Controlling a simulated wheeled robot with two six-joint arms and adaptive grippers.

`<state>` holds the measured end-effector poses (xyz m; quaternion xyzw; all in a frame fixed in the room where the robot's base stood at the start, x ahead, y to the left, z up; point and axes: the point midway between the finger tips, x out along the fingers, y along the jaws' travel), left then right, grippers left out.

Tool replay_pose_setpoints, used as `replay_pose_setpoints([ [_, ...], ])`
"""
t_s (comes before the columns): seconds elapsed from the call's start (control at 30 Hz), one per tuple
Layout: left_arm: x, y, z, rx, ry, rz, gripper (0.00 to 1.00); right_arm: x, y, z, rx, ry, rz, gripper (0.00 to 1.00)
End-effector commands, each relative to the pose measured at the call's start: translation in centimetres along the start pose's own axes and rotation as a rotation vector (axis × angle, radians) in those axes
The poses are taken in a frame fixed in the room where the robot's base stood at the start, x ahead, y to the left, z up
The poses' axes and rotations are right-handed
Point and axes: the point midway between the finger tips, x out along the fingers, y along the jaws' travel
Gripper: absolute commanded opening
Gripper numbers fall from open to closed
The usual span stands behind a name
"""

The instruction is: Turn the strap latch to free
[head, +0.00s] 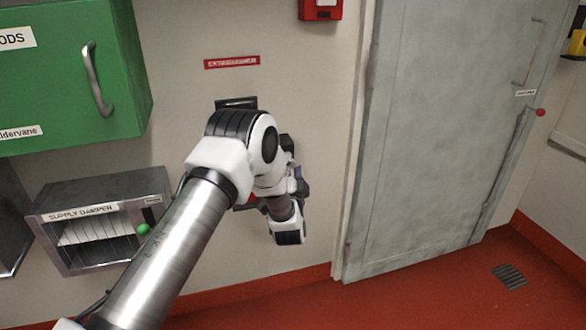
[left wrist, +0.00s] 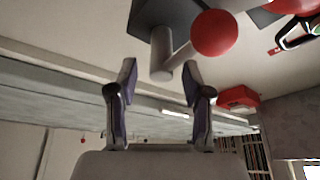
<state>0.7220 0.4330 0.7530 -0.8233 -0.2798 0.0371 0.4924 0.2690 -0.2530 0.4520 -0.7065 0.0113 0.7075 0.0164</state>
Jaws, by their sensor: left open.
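What appears to be the strap latch is in the left wrist view: a dark plate (left wrist: 150,14), a grey round post (left wrist: 161,54) and a short arm ending in a red ball knob (left wrist: 220,33). My left gripper (left wrist: 158,83) is open, with its two fingers apart below the post's end. The post's end lies near the gap between the fingertips; I cannot tell whether they touch. In the head view my left gripper (head: 298,185) is close to the wall, and my arm hides most of the latch. My right gripper is not in view.
A green cabinet (head: 70,75) and a supply damper box (head: 100,262) with a green knob (head: 143,229) are on the wall at left. A grey door (head: 430,130) stands at right. A red box (head: 320,9) hangs above. The red floor (head: 420,300) is clear.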

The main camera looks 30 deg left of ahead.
Motion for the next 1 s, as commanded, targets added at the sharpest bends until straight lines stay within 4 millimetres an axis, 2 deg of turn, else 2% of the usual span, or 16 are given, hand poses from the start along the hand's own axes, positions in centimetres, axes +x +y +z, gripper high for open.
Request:
replay_pose_setpoints([
  [0.1, 1.0, 0.0, 0.1, 0.0, -0.001, 0.0, 0.5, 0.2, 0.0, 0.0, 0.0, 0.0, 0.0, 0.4],
  [0.33, 1.2, 0.1, 0.0, 0.0, 0.0, 0.003, 0.5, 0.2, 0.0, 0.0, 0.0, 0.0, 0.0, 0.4],
  [0.47, 1.1, 0.1, 0.0, 0.0, 0.0, 0.003, 0.04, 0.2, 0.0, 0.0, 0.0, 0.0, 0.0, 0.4],
  [0.5, 1.1, 0.1, 0.0, 0.0, 0.0, 0.003, 0.0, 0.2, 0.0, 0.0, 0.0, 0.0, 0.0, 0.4],
  [0.77, 1.1, 0.0, 0.0, 0.005, -0.001, 0.006, 0.0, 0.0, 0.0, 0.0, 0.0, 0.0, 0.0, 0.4],
  [1.0, 1.2, -0.2, -0.1, 0.063, 0.0, 0.031, 0.0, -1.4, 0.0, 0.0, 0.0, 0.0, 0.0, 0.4],
])
